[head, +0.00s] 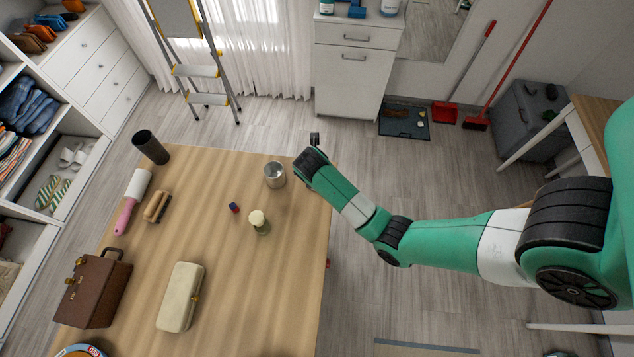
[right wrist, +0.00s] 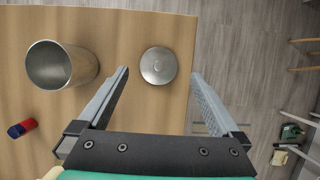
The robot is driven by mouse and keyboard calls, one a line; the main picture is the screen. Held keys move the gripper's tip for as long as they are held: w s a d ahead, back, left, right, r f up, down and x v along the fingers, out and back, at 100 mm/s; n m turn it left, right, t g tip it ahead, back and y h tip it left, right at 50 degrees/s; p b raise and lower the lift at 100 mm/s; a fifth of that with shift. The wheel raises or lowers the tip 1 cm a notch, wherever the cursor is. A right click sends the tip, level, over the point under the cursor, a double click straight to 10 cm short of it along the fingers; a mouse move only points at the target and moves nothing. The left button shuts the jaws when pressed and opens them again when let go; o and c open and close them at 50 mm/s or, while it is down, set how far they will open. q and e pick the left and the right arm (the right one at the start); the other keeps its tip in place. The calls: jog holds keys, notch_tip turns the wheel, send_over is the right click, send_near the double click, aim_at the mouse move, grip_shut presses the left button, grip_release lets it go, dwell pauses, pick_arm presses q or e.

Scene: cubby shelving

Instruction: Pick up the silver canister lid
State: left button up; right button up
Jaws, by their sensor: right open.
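The silver canister lid (right wrist: 158,65) is a round grey metal disc with a small centre knob. It lies flat on the wooden table near its edge. In the right wrist view it shows between the two fingers of my open right gripper (right wrist: 160,74), touching neither in the picture; the height gap cannot be told. In the head view my right gripper (head: 314,142) is at the table's far right corner and the lid is hidden behind it. The open silver canister (head: 275,174) stands just left of the gripper; it also shows in the right wrist view (right wrist: 62,66). My left gripper is not in view.
The wooden table (head: 215,240) also holds a small red and blue block (head: 234,207), a pale-capped jar (head: 259,221), a cream case (head: 180,297), a brown box (head: 93,289) and a dark cup (head: 150,147). Floor lies beyond the table's right edge.

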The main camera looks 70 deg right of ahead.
jog(key=b+x, duration=0.2)
jog(key=x, duration=0.2)
jog(key=shift+f, duration=0.25)
jog(key=shift+w+d+f, duration=0.1)
jog(key=shift+d+f, duration=0.05)
jog(key=shift+f, duration=0.2)
jog(key=shift+c, duration=0.2)
jog(key=c, duration=1.2)
